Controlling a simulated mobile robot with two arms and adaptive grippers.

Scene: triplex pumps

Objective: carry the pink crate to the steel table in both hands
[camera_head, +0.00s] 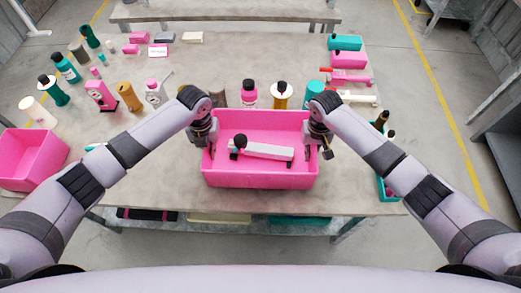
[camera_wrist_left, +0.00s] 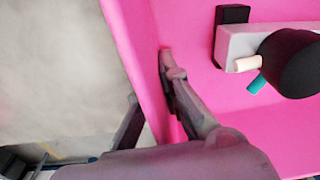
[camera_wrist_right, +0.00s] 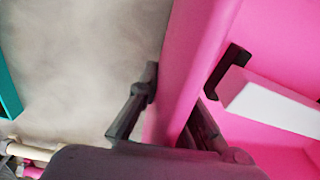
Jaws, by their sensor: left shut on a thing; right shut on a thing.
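The pink crate (camera_head: 260,177) is at the front middle of the table in the head view, with a white bar-shaped object (camera_head: 268,151) with dark ends and a dark round part inside it. My left gripper (camera_head: 208,140) is shut on the crate's left wall, one finger inside and one outside; the wall also shows in the left wrist view (camera_wrist_left: 140,50). My right gripper (camera_head: 320,140) is shut on the right wall, which shows in the right wrist view (camera_wrist_right: 185,70). I cannot tell whether the crate touches the tabletop. Which table is the steel one is unclear.
The worktop (camera_head: 150,175) carries several bottles and pink parts at left and back. A second pink crate (camera_head: 30,160) stands at far left. A teal bin (camera_head: 384,190) is at the right edge. Another table (camera_head: 225,12) stands behind, across open floor.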

